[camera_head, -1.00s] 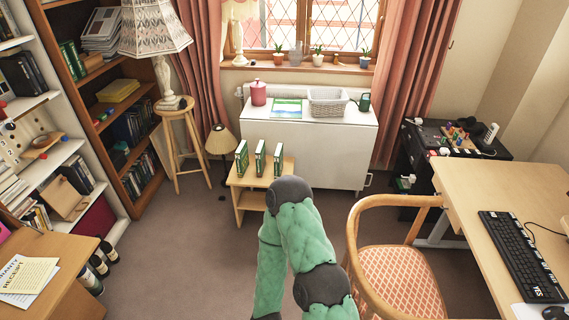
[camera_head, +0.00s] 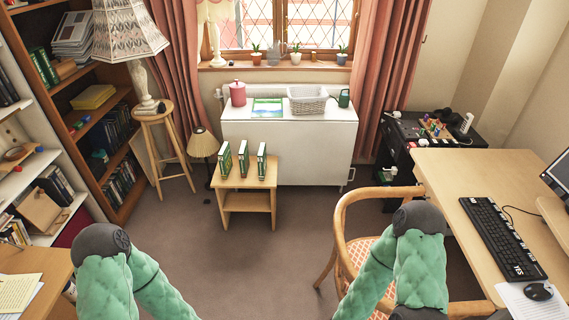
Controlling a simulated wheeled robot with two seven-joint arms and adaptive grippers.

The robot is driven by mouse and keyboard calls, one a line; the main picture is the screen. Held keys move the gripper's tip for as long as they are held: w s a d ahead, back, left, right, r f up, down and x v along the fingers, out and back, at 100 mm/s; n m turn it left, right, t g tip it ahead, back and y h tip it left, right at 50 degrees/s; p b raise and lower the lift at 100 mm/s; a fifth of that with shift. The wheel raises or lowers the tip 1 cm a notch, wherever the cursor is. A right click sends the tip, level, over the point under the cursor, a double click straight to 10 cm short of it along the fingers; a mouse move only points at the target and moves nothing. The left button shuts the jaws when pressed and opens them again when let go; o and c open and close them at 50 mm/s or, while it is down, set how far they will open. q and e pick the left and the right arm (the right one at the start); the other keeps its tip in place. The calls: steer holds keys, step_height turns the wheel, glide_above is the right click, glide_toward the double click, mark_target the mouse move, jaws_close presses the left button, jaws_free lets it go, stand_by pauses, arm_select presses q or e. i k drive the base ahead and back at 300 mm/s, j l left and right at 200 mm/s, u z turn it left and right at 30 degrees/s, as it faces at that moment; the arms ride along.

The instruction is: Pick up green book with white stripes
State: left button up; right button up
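Several similar green books with white markings stand upright on a small wooden side table (camera_head: 247,183) ahead of me. There is a left one (camera_head: 225,159), a middle one (camera_head: 243,159) and a right one (camera_head: 262,160). They stand apart from each other in a row. Which one carries the white stripes is too small to tell. My two green padded arms show at the bottom of the view, well short of the side table. Neither gripper is in view.
A wooden armchair (camera_head: 343,235) and a desk with a keyboard (camera_head: 501,238) stand at the right. A white cabinet (camera_head: 310,150) is behind the side table. Bookshelves and a stool (camera_head: 165,150) are at the left. Carpet (camera_head: 225,255) before the side table is clear.

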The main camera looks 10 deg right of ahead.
mark_target(261, 155)
steer(key=i+j, duration=0.15)
steer(key=i, duration=0.35)
steer(key=i+j, duration=0.1)
steer(key=i, duration=0.45)
steer(key=i+u, duration=0.7)
steer(key=i+l+u, duration=0.2)
steer(key=i+u, duration=0.25)
steer(key=u, duration=0.65)
steer(key=z, duration=2.1)
